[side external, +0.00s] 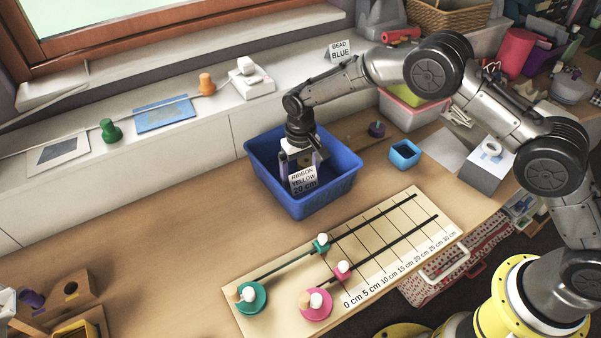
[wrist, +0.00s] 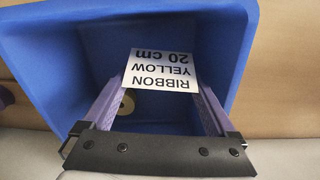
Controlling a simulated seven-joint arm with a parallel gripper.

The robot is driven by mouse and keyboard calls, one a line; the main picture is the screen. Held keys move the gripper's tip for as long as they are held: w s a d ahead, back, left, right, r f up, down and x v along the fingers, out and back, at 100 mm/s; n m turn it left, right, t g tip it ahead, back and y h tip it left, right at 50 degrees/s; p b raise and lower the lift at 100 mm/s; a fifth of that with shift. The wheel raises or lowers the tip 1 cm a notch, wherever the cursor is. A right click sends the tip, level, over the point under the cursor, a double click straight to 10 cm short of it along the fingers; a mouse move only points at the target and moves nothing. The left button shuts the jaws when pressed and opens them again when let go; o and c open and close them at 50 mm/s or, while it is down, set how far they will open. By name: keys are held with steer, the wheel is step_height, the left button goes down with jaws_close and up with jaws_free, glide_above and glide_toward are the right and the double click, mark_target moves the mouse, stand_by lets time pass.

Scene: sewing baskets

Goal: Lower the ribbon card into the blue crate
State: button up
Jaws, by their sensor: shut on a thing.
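The ribbon card (side external: 303,181), white with the words RIBBON YELLOW 20 cm, is held between the purple fingers of my gripper (side external: 301,162). The blue crate (side external: 334,193) stands on the wooden table, and the card and fingertips are over its opening, at or within its rim in the side view. In the wrist view the card (wrist: 160,73) shows upside down between the fingertips of my gripper (wrist: 160,90), with the crate (wrist: 60,60) around it. The card's height above the crate floor is hard to tell. A small tan round thing (wrist: 127,104) shows inside the crate, partly hidden by a finger.
A measuring board (side external: 390,262) with green and pink sliders lies in front of the crate. A small blue box (side external: 405,155) and a dark purple knob (side external: 377,129) stand to its right. A BEAD BLUE card (side external: 340,50) is on the ledge behind.

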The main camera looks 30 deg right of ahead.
mark_target(300, 195)
steer(key=shift+f, duration=2.5)
stand_by(1.5)
steer(key=o, duration=0.9)
steer(key=shift+o, duration=0.2)
steer(key=shift+r, duration=0.1)
